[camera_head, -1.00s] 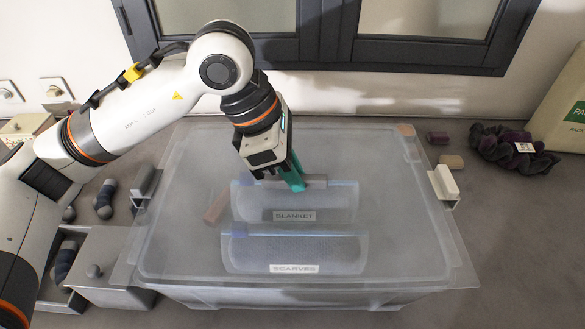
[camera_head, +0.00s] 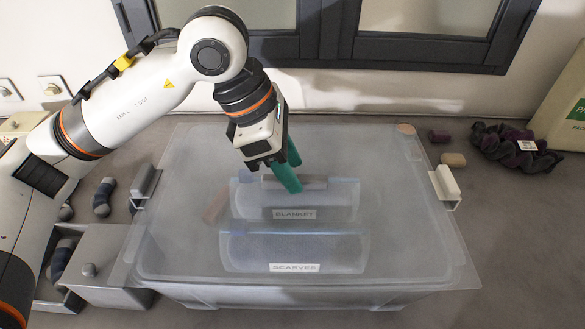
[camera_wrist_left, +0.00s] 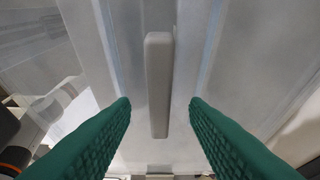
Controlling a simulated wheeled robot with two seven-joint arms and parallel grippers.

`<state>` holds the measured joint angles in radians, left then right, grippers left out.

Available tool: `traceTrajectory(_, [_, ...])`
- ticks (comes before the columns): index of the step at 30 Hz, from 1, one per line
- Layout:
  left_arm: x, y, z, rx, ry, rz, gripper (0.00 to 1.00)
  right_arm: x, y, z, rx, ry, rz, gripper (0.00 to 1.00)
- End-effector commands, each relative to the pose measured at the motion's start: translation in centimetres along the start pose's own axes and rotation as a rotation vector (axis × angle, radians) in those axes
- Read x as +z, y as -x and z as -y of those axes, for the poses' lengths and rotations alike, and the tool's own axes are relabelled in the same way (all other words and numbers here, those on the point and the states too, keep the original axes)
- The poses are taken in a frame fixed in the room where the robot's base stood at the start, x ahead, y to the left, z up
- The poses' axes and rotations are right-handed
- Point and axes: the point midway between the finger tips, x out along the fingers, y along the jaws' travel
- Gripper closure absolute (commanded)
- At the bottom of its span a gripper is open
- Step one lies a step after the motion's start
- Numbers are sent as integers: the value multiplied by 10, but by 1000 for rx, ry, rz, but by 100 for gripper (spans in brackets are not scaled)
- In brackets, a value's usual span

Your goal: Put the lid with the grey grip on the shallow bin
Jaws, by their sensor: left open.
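A large translucent lid (camera_head: 390,245) lies over a clear tub (camera_head: 330,297). A grey bar-shaped grip (camera_head: 312,183) shows near the middle, and it also shows in the left wrist view (camera_wrist_left: 158,85). Under the haze are two bins, one labelled BLANKET (camera_head: 335,206) and one labelled SCARVES (camera_head: 335,250); I cannot tell which is shallow. My left gripper (camera_head: 283,182) is over the grip with its green fingers open. In the left wrist view the fingertips (camera_wrist_left: 160,103) lie either side of the grip, apart from it. My right gripper is not in view.
A grey box (camera_head: 112,262) with a knob stands at the front left. A white clip (camera_head: 445,182) is at the tub's right side. A dark scrunchie (camera_head: 515,150) and small blocks lie at the back right. A window and wall close off the back.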

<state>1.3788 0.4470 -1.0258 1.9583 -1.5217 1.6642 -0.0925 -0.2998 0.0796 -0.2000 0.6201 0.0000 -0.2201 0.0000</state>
Motion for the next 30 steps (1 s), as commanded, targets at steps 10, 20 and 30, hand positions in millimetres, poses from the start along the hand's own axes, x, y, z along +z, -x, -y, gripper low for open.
traceTrajectory(10, [0, 72, 0, -5, 0, -1, 59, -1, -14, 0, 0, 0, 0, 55])
traceTrajectory(20, [0, 106, 0, -2, 0, -1, 59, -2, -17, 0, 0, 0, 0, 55])
traceTrajectory(30, [-1, 108, 0, -1, -1, -1, 59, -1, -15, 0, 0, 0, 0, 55])
